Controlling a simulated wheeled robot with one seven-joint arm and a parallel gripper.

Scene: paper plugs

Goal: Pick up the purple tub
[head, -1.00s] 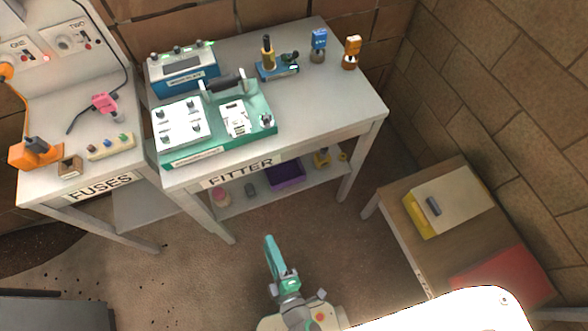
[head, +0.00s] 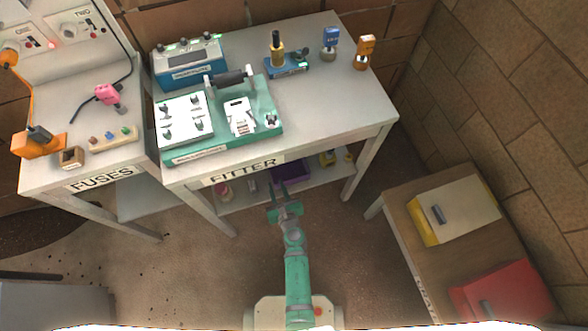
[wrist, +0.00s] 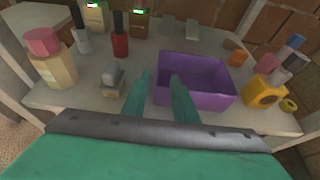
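The purple tub (head: 292,171) stands on the lower shelf of the FITTER table. It is an open, empty-looking box in the wrist view (wrist: 208,101). My gripper (head: 278,189) is open and empty, just in front of that shelf. In the wrist view its two fingers (wrist: 160,80) are apart and point at the tub's left side. The left finger shows left of the tub and the right finger overlaps its left part. I cannot tell how much depth lies between the fingertips and the tub. In the head view the tabletop edge hides part of the tub.
Left of the tub on the shelf are a small grey-topped block (wrist: 113,82), a pink-capped jar (wrist: 52,62) and a red bottle (wrist: 120,38). A yellow piece (wrist: 264,92) stands close on its right. The FITTER tabletop (head: 340,105) overhangs the shelf.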

